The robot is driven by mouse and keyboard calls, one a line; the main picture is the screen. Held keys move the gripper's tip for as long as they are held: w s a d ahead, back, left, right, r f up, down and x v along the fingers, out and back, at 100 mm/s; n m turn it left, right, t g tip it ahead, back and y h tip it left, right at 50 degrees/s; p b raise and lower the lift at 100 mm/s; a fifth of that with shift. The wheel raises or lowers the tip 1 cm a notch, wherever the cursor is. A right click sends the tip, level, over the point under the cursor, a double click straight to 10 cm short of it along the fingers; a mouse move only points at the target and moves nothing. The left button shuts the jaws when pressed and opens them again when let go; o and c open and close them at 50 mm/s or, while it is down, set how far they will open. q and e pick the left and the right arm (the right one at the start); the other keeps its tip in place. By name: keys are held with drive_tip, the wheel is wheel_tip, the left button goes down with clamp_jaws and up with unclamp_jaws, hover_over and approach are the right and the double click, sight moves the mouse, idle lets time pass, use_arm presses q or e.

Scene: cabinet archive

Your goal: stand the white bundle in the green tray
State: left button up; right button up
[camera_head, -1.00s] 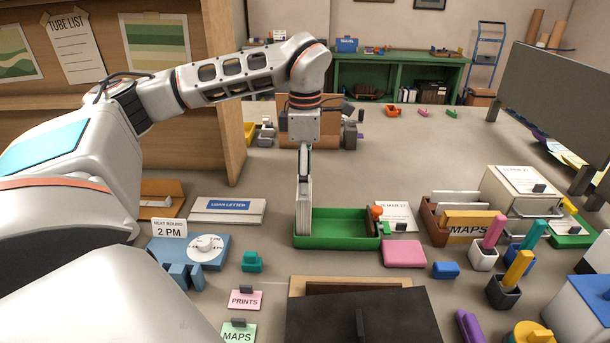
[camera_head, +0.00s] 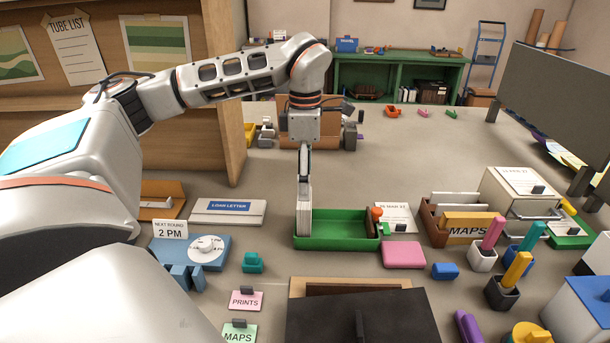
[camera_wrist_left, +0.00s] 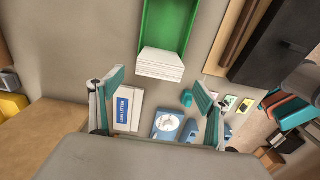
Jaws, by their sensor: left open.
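The white bundle (camera_head: 303,212) stands upright at the left end of the green tray (camera_head: 345,243). In the left wrist view the bundle (camera_wrist_left: 160,65) shows as a stack of white edges inside the near end of the tray (camera_wrist_left: 166,25). My left gripper (camera_head: 305,176) points down at the bundle's top in the head view. In the left wrist view its fingers (camera_wrist_left: 158,88) are spread wide, one to each side, with visible gaps to the bundle. Whether the bundle touches the tray's floor is hidden by the front wall. My right gripper is not in view.
A loan letter folder (camera_head: 228,218) and a blue dial stand (camera_head: 189,252) lie left of the tray. An orange-topped stamp (camera_head: 377,214) is at its right end, with a pink pad (camera_head: 404,254) and a maps box (camera_head: 436,232) beyond. A dark case (camera_head: 362,315) is in front.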

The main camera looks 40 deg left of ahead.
use_arm(q)
drive_tip(key=shift+r+p, duration=1.15)
drive_tip(key=shift+p, duration=0.1)
drive_tip(key=shift+r+p, duration=0.7)
drive_tip(key=shift+r, duration=1.4)
wheel_tip(320, 180, up, 12)
